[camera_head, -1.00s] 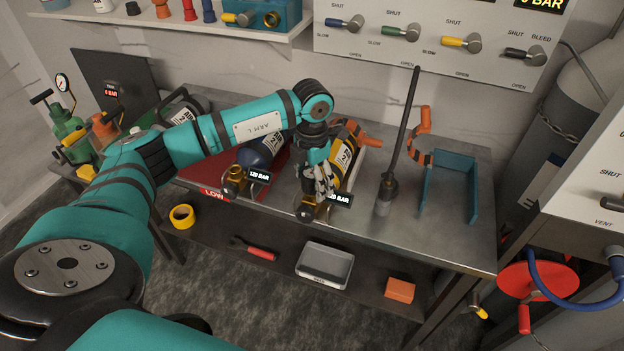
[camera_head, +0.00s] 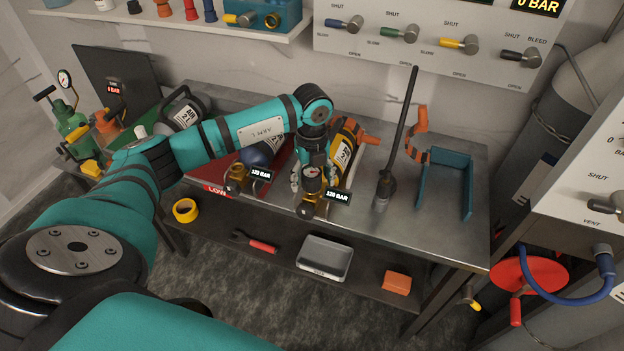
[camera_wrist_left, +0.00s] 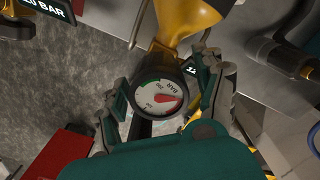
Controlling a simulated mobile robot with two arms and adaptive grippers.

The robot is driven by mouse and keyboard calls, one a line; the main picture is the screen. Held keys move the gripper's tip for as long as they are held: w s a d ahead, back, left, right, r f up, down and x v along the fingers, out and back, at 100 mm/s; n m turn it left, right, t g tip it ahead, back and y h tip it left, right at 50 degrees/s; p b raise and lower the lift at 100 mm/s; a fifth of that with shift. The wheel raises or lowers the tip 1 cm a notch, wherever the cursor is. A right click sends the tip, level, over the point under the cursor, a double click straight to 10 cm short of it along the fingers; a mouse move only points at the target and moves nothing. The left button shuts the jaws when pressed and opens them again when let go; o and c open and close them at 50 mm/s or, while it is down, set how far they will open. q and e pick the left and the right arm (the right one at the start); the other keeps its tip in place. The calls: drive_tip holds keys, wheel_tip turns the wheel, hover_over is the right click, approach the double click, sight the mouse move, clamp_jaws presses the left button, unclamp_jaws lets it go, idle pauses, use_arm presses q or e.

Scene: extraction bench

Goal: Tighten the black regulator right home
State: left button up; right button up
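The black regulator (camera_head: 312,173) with a round white dial sits by the brass valve (camera_head: 307,207) of the yellow-banded cylinder (camera_head: 344,152), which lies on the bench. In the left wrist view its dial (camera_wrist_left: 157,98) faces me, with a red needle, and the yellow and brass fitting is above it. My left gripper (camera_head: 312,177) is at the regulator, with one finger on each side of the dial. The fingers (camera_wrist_left: 165,95) look spread, with a gap on the right side; any contact on the left is unclear. The regulator's thread is hidden. My right gripper is not in view.
A blue cylinder (camera_head: 257,153) with its own brass valve lies just left on the red mat (camera_head: 220,178). A dark upright tool (camera_head: 384,187) and a teal bracket (camera_head: 447,185) stand to the right. The bench front right is clear.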

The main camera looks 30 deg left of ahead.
use_arm(q)
drive_tip(key=c, duration=1.2)
drive_tip(key=m+b, duration=0.1)
drive_tip(key=m, duration=0.2)
drive_tip(key=shift+f+m+b, duration=0.15)
drive_tip(key=shift+m+b, duration=0.25)
drive_tip(key=shift+c, duration=0.2)
drive_tip(key=o, duration=1.4)
drive_tip(key=shift+r, duration=0.2)
